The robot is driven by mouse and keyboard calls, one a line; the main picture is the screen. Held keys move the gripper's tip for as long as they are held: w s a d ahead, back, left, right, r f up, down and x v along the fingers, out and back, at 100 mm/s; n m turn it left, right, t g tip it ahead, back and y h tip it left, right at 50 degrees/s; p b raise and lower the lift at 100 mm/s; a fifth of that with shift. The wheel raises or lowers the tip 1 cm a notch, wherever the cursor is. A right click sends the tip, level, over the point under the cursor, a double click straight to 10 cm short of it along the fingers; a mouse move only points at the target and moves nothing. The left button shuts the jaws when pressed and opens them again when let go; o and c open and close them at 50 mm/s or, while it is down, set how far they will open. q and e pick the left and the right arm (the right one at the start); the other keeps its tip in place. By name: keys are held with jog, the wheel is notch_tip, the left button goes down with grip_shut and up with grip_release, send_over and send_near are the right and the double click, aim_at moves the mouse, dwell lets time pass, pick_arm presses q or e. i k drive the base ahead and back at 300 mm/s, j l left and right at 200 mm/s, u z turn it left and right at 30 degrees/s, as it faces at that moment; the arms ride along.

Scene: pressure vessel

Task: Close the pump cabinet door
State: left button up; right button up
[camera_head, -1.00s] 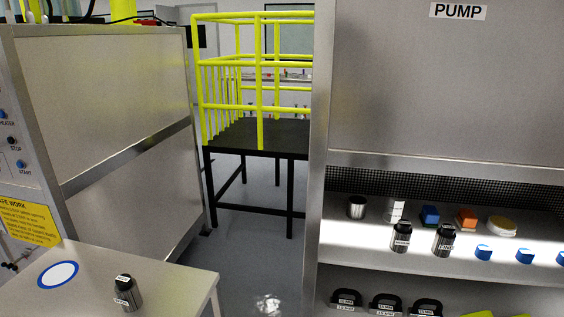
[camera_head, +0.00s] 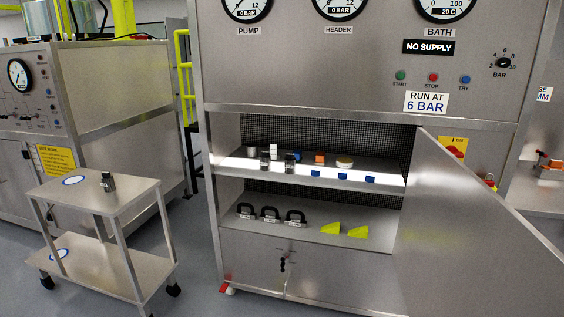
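A steel cabinet (camera_head: 225,180) stands in the middle of the head view, with a PUMP label (camera_head: 248,30) under its left gauge. A flat steel door panel (camera_head: 480,240) stands open at the right of its shelf opening, reaching toward me and out of the picture at the lower right. The two shelves inside are exposed. The door's near edge is cut off, and no handle shows on it. A dark handle (camera_head: 283,264) sits on the closed lower front. Neither of my grippers is in view.
Small jars and blocks stand on the upper shelf (camera_head: 385,178); black shackle-like pieces and yellow wedges lie on the lower shelf. A steel trolley (camera_head: 135,190) with a dark jar (camera_head: 107,181) stands at left. Grey floor (camera_head: 195,260) is clear between trolley and cabinet.

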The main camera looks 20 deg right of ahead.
aim_at(460, 249)
jog(key=k+l, duration=0.15)
jog(key=l, duration=0.2)
jog(key=k+l, duration=0.1)
jog(key=l, duration=0.2)
jog(key=k+l, duration=0.15)
jog(key=l, duration=0.2)
jog(key=k+l+z, duration=0.1)
jog(key=l, duration=0.25)
jog(key=k+l, duration=0.15)
jog(key=l, duration=0.2)
jog(key=i+l, duration=0.1)
jog(key=l, duration=0.3)
jog(key=i+l, duration=0.1)
jog(key=l, duration=0.35)
jog(key=i+l, duration=0.1)
jog(key=l, duration=0.3)
